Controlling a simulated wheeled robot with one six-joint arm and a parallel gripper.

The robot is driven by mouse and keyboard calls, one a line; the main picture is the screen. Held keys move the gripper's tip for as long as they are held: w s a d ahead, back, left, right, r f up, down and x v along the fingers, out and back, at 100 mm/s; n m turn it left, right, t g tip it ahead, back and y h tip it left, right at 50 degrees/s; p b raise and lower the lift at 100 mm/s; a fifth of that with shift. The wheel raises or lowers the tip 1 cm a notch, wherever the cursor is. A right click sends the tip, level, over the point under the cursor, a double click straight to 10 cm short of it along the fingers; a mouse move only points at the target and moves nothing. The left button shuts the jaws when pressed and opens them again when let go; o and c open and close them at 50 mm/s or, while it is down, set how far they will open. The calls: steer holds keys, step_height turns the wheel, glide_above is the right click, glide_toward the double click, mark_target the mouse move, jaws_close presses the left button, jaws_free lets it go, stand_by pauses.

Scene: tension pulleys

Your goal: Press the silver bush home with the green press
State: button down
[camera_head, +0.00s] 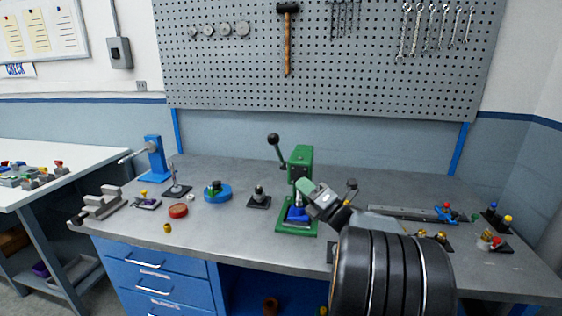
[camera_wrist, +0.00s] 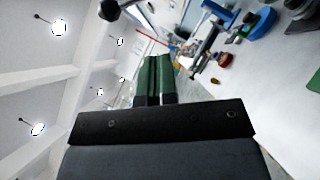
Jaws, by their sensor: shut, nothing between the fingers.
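The green press (camera_head: 300,165) stands mid-bench, its lever with a black knob (camera_head: 273,138) raised to the upper left. A blue block (camera_head: 297,214) sits on the press's green base (camera_head: 287,229), below the head. I cannot make out the silver bush; that spot is small and partly covered by my gripper. My gripper (camera_head: 304,186) is just in front of the press head, and I cannot tell whether it touches. In the wrist view its green fingers (camera_wrist: 155,78) are shut together with nothing held. A black ball (camera_wrist: 108,10) shows at the top left there.
Left of the press are a small black-based stand (camera_head: 259,199), a blue round fixture (camera_head: 217,191), a red disc (camera_head: 178,211) and a blue post tool (camera_head: 155,158). Right are a grey rail (camera_head: 395,213) and several small coloured parts. Bare bench lies front left of the press.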

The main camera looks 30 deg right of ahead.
mark_target(279, 154)
steer(key=w+a+r+n+y+p, duration=0.1)
steer(key=w+r+n+y+p, duration=0.2)
steer(key=w+r+p, duration=0.2)
steer(key=shift+w+a+r+n+p, duration=0.35)
steer(key=shift+w+r, duration=0.35)
steer(key=shift+w, duration=1.15)
steer(key=shift+a+y, duration=0.15)
steer(key=shift+y, duration=0.15)
